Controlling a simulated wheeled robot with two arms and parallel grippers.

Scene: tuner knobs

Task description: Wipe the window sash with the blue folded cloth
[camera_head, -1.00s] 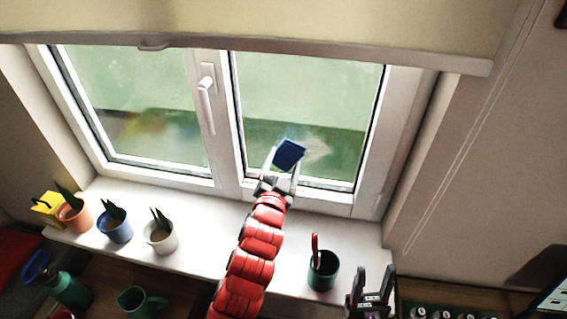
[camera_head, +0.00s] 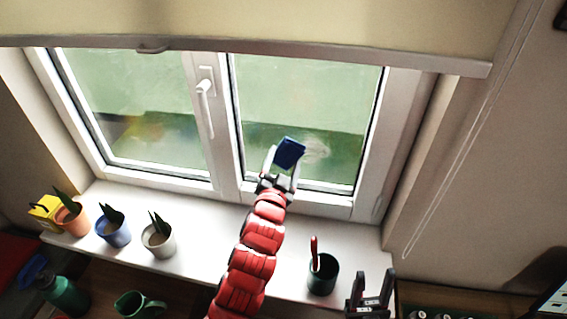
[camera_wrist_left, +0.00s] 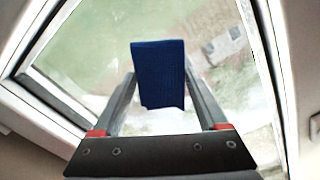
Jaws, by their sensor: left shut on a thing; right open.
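The blue folded cloth (camera_head: 289,153) is held up in front of the right window sash (camera_head: 345,100). My left gripper (camera_head: 283,163) is shut on it, with a finger on each side. In the left wrist view the cloth (camera_wrist_left: 160,73) hangs between the fingertips, over the glass. I cannot tell if the cloth touches the pane. A pale smudged patch (camera_head: 316,150) shows on the glass just right of the cloth. My right gripper (camera_head: 372,283) is open and empty at the bottom, right of the dark green cup.
On the sill (camera_head: 210,240) stand three potted plants, with a white pot (camera_head: 159,241) nearest the arm, and a dark green cup (camera_head: 322,275) holding a red-handled item. A window handle (camera_head: 205,92) sticks out left of the right sash. A blind (camera_head: 280,22) hangs above.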

